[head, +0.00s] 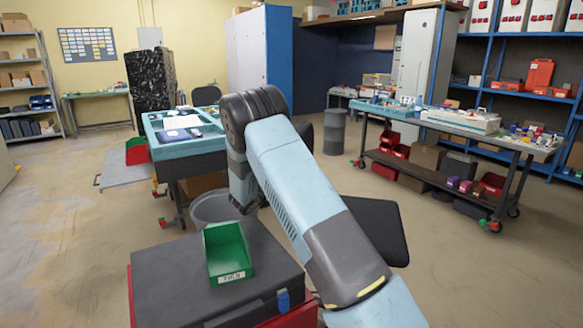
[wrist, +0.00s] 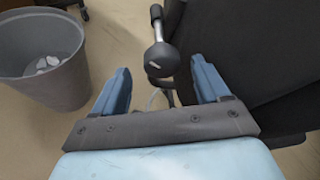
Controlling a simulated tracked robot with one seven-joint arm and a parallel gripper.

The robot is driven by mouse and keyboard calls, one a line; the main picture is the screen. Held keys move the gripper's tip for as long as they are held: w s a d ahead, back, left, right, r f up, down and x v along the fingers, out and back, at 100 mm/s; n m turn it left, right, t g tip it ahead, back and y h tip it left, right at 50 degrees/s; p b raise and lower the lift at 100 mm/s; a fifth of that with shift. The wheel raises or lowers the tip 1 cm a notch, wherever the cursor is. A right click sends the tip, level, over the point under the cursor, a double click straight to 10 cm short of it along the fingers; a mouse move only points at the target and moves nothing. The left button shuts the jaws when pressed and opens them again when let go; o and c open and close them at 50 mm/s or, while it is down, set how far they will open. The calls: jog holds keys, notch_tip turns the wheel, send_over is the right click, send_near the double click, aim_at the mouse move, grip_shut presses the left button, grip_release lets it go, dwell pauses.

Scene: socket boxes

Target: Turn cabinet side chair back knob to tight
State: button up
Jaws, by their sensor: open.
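In the wrist view a round black knob (wrist: 162,60) on a short metal rod shows between the tips of my gripper (wrist: 160,68). The gripper's two blue fingers are apart, one on each side of the knob, and neither visibly touches it. I cannot tell how deep the knob sits between them. A black chair part (wrist: 260,55) fills the right side of this view. In the head view a black chair panel (head: 382,230) shows just right of my arm; my fingers are hidden there. The knob's tightness cannot be seen.
A grey bin (wrist: 45,75) with white scraps stands left of my gripper. In the head view a green tray (head: 228,255) rests on a dark case (head: 165,280) at the front. A teal workbench (head: 180,145) stands beyond, with another dark chair (head: 206,95) and a white-and-blue cabinet (head: 260,50) behind.

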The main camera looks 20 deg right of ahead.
jog(key=x, duration=0.7)
jog(key=shift+s+a+r+n+h, duration=0.1)
jog(key=shift+n+h, duration=0.2)
jog(key=shift+n, duration=0.2)
jog(key=shift+n+h, duration=0.4)
jog(key=shift+n, duration=0.1)
jog(key=r+v, duration=0.1)
jog(key=v, duration=1.3)
jog(key=s+d+r+m+g, duration=0.2)
jog(key=s+d+r+m, duration=0.2)
jog(key=s+r+m, duration=0.3)
jog(key=s+d+r+m+g+y, duration=0.1)
jog(key=s+d+r+m+g, duration=0.2)
jog(key=s+r+m, duration=0.3)
jog(key=shift+s+d+r+m+y, duration=0.35)
jog(key=shift+d+r, duration=0.45)
jog(key=shift+r, duration=1.15)
jog(key=shift+s, duration=0.1)
